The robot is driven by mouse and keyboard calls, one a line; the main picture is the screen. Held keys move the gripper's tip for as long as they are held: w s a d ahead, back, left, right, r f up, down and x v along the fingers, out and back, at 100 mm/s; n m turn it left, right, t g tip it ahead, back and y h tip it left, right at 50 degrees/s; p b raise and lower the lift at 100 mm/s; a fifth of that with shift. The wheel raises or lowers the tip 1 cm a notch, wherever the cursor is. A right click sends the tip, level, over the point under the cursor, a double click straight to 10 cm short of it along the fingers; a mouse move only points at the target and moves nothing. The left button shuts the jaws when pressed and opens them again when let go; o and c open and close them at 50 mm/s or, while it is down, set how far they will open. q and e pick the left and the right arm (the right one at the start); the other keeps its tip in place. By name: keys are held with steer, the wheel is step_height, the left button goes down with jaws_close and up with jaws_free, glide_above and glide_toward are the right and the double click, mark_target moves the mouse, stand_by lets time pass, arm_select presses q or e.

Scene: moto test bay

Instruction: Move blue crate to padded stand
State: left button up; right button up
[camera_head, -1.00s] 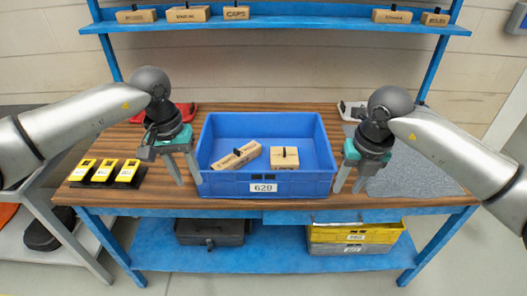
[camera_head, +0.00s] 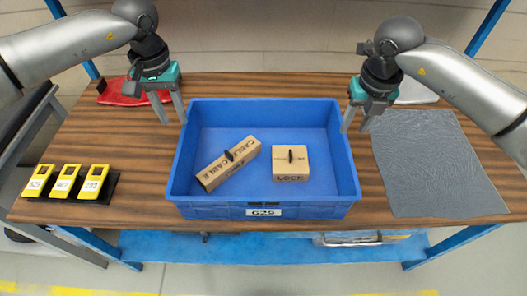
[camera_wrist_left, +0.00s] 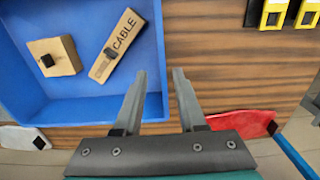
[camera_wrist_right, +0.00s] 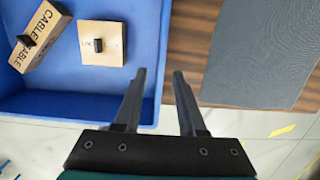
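The blue crate (camera_head: 264,202) stands on the wooden table, holding a CABLE box (camera_head: 228,164) and a LOCK box (camera_head: 290,164). My left gripper (camera_head: 172,121) is open at the crate's left rim, towards the back. In the left wrist view its fingers (camera_wrist_left: 160,72) show on either side of the crate's wall. My right gripper (camera_head: 355,131) is open at the right rim; in the right wrist view its fingers (camera_wrist_right: 160,72) also show either side of the wall. I cannot tell if the fingertips are below the rim. A flat grey pad (camera_head: 434,165) lies right of the crate; no other padded stand is evident.
Several yellow devices (camera_head: 66,182) sit in a black holder at the table's left. A red item (camera_head: 125,95) lies at the back left, a pale item (camera_head: 415,92) at the back right. The grey pad's surface is clear. A blue shelf (camera_head: 270,247) runs below the table.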

arm_select(q)
steer(key=shift+s, duration=0.2)
arm_select(e)
steer(key=shift+s, duration=0.2)
arm_select(q)
glide_above(193, 167)
step_height(193, 167, down, 15)
steer(key=shift+a+f, duration=0.1)
arm_select(e)
steer(key=f, duration=0.5)
steer(key=w+f, duration=0.1)
steer(key=f, duration=0.4)
steer(key=w+f, duration=0.1)
steer(key=f, duration=0.4)
steer(key=shift+f, duration=0.1)
arm_select(q)
jaws_close()
arm_select(e)
jaws_close()
arm_select(q)
steer(key=shift+w, duration=0.15)
arm_select(e)
steer(key=shift+w, duration=0.1)
